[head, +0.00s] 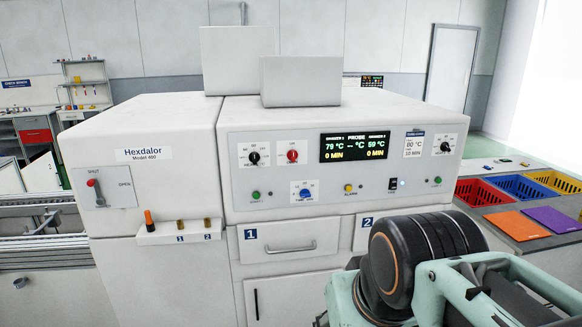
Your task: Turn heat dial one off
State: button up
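The grey-white oven front carries a control panel (340,217). A black dial (254,158) on a white plate at the panel's left appears to be heat dial one; its small lettering and exact pointer setting are too small to read. A similar black dial (445,147) sits at the far right. The display (355,146) reads 79 °C on the left, dashes for the probe and 59 °C on the right, with 0 MIN on both sides. My arm shows at the lower right, below and apart from the panel. My gripper's fingertips cannot be seen.
A red dial (292,156), a blue dial (305,194) and a green button (255,195) sit near the left black dial. A drawer handle (292,247) and a shelf (180,232) with an orange-topped item stick out below. Coloured bins (520,187) stand right.

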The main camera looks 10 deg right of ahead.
aim_at(253, 158)
jog(key=i+j+z, duration=0.1)
jog(key=j, duration=0.25)
jog(key=i+j+z, duration=0.15)
jog(key=j, duration=0.25)
jog(key=i+j+z, duration=0.1)
jog(key=i+j, duration=0.15)
jog(key=j, duration=0.15)
